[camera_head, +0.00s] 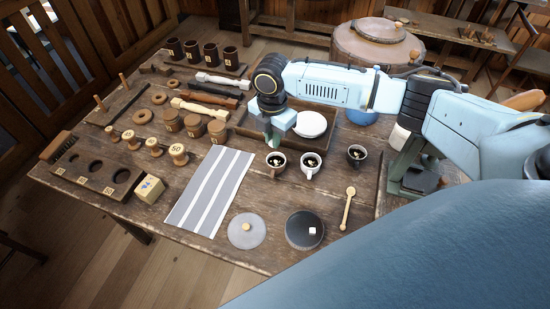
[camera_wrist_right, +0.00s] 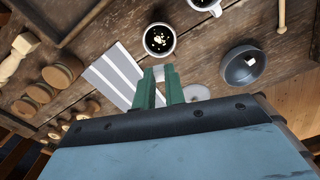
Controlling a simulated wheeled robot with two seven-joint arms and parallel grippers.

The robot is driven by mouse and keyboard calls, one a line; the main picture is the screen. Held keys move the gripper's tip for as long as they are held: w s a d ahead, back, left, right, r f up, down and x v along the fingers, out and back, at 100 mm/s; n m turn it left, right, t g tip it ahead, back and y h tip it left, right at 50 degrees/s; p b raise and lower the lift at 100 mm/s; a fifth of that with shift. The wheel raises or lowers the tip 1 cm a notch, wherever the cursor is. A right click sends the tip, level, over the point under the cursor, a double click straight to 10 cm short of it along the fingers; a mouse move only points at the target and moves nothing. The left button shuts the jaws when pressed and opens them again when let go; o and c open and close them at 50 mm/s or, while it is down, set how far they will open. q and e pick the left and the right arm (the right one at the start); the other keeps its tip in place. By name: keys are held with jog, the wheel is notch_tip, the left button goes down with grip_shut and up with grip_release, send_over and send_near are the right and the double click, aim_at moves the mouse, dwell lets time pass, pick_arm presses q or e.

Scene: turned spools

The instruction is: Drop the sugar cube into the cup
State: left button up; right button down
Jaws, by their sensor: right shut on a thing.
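My right gripper (camera_head: 272,139) is above the table, just behind the leftmost cup (camera_head: 276,161). In the right wrist view its green fingers (camera_wrist_right: 159,76) are shut on a small pale block, which looks like a sugar cube (camera_wrist_right: 158,72). That cup (camera_wrist_right: 159,39) shows just beyond the fingertips, apart from them, and holds dark liquid with pale flecks. A second cup (camera_head: 310,165) and a third cup (camera_head: 357,154) stand to its right, also with dark liquid. Another white sugar cube (camera_head: 312,230) sits in the dark round dish (camera_head: 298,238). My left gripper is not in view.
A striped cloth (camera_head: 210,188) lies left of the cups. A wooden spoon (camera_head: 348,207) and a grey lid (camera_head: 246,231) lie nearer. A tray with white plates (camera_head: 311,124) is behind. Spools, weights and wooden cups fill the left side.

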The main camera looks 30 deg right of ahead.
jog(key=d+f+n+b, duration=0.1)
jog(key=f+n, duration=0.1)
jog(key=d+f+n+b, duration=0.1)
jog(key=f+n, duration=0.1)
jog(key=f, duration=0.1)
jog(key=d+f+n+b, duration=0.1)
jog(key=f+n+b, duration=0.1)
jog(key=n, duration=0.1)
jog(key=shift+s+f, duration=0.15)
jog(key=shift+f, duration=0.2)
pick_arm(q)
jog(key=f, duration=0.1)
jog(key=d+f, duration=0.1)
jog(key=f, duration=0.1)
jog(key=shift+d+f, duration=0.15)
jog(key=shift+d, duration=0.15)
pick_arm(e)
jog(key=shift+r, duration=0.1)
jog(key=c, duration=1.4)
grip_release()
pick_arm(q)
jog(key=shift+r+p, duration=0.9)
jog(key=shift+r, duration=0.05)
pick_arm(e)
notch_tip(320, 180, up, 13)
jog(key=shift+r, duration=0.2)
